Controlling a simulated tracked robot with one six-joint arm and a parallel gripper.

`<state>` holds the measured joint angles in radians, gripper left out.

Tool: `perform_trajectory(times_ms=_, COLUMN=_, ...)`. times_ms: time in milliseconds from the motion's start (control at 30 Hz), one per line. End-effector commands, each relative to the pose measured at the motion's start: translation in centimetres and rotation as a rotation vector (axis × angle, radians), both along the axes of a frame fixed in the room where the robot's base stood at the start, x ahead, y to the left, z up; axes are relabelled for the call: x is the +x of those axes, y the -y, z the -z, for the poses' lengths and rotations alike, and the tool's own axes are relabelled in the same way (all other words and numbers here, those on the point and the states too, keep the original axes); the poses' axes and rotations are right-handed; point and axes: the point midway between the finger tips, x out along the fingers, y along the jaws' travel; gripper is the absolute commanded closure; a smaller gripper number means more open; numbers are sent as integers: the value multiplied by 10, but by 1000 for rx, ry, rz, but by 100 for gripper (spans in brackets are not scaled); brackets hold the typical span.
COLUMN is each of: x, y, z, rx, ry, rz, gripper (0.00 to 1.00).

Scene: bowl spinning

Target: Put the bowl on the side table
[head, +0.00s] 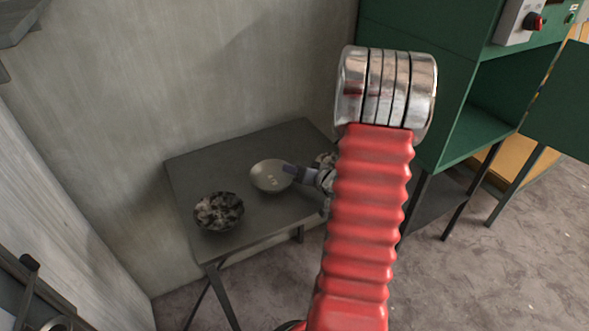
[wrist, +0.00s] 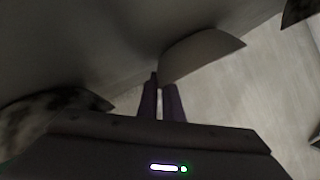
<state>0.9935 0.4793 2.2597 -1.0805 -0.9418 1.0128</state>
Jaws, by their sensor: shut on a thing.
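A plain beige bowl (head: 271,176) is upright at the middle of the dark grey side table (head: 285,138). It also shows in the wrist view (wrist: 203,52), just beyond my fingertips. My gripper (head: 288,168) reaches in from the right and is shut on the bowl's right rim. In the wrist view my two fingers (wrist: 162,82) meet the bowl's near edge. Whether the bowl rests on the tabletop or is just above it, I cannot tell. My red arm hides the table's right part.
Grey walls border the table behind and left. A green cabinet (head: 480,100) stands at the right. Bare tabletop lies behind the beige bowl.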

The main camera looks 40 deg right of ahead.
Motion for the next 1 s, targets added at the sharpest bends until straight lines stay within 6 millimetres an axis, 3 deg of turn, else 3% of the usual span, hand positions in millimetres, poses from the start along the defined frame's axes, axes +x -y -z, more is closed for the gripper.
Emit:
perform_trajectory(times_ms=167, x=0, y=0, z=0, rx=-1, ry=-1, rz=-1, gripper=100)
perform_trajectory(times_ms=200, x=0, y=0, z=1, rx=-1, ry=-2, rz=-1, gripper=92)
perform_trajectory(times_ms=467, x=0, y=0, z=0, rx=-1, ry=-2, rz=-1, gripper=75)
perform_trajectory(times_ms=767, x=-2, y=0, z=-1, rx=-1, ry=-1, rz=0, gripper=75)
perform_trajectory(times_ms=1000, x=-21, y=-1, z=-9, rx=-2, ry=-1, rz=2, gripper=75)
